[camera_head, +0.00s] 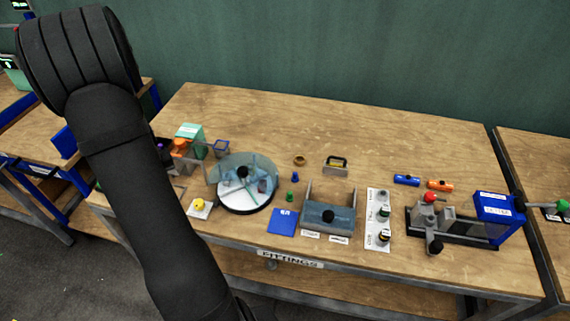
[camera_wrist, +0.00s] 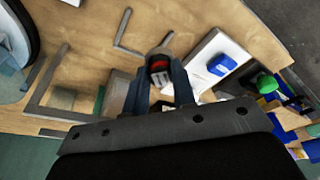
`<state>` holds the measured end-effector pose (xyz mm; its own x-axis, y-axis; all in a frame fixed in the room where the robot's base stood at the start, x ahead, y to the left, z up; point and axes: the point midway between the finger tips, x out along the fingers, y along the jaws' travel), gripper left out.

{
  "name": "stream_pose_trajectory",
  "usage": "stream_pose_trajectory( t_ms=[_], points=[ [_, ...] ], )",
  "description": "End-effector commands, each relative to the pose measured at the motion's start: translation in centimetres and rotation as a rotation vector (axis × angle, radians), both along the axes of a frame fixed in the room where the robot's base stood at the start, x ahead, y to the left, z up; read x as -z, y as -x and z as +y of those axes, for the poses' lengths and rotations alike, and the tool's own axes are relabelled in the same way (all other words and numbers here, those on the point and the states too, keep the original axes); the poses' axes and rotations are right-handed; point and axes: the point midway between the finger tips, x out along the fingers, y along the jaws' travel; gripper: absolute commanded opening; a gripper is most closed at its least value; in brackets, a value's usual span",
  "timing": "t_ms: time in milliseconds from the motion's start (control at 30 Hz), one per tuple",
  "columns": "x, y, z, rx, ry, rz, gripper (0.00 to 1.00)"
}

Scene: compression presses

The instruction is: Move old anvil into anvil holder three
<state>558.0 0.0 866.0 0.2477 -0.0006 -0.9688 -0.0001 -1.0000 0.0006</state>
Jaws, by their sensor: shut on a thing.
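In the wrist view, my gripper (camera_wrist: 160,82) is shut on a small dark grey piece (camera_wrist: 158,63) with a red patch. This may be the old anvil; its lower part is hidden between the fingers. In the head view, my arm covers the gripper and the held piece. Anvil holder three cannot be told for sure in either view. A white labelled strip (camera_head: 377,244) with several small round pieces lies right of centre in the head view.
A round turntable with a clear cover (camera_head: 245,208) stands left of centre. A clear-fronted fixture (camera_head: 331,215) stands beside a blue pad (camera_head: 283,221). A press with a blue box (camera_head: 497,212) is at the right. The back of the wooden table (camera_head: 300,115) is clear.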

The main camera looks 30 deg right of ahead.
Motion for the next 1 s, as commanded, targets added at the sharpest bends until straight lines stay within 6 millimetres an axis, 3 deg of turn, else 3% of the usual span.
stream_pose_trajectory(
  t_ms=[267,633,867,1000],
  points=[
    [-1.1,-0.2,0.2,0.023,-0.001,-0.003,0.0],
    [-7.8,-0.7,1.0,0.189,0.0,-0.005,0.0],
    [-9.8,-0.9,-4.2,0.329,-0.001,-0.003,0.0],
    [-11.7,-0.8,-8.3,0.44,-0.001,-0.005,0.0]
  ],
)
